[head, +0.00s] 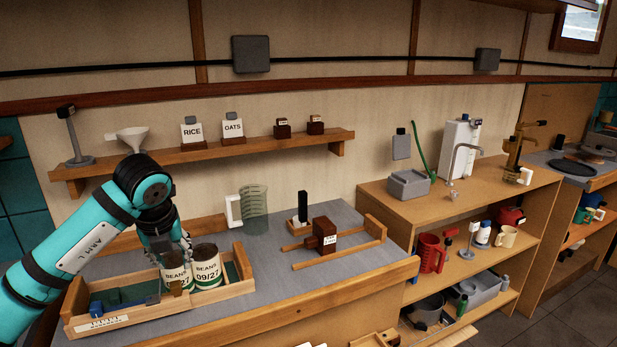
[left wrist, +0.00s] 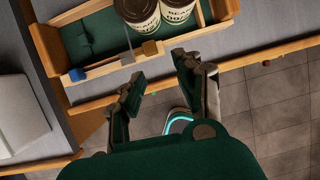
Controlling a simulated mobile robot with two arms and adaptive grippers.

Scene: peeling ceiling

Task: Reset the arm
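My left arm, labelled ARM L, comes in from the left in the head view. Its gripper (head: 168,250) hangs over the wooden tray (head: 232,293), close to the left can and partly in front of it. In the left wrist view the gripper (left wrist: 166,82) has its fingers spread with nothing between them, over the counter edge and floor. Two bean cans stand side by side in the tray: the left can (head: 177,271) and the right can (head: 207,268). Both cans also show in the wrist view, the left one (left wrist: 138,12) and the right one (left wrist: 177,8). My right gripper is not seen.
A shelf (head: 220,150) with a funnel and labelled jars is above the counter. A clear measuring jug (head: 254,210) and a wooden rack (head: 352,252) with a brown block stand to the right. The grey counter (head: 270,300) is bare between tray and rack.

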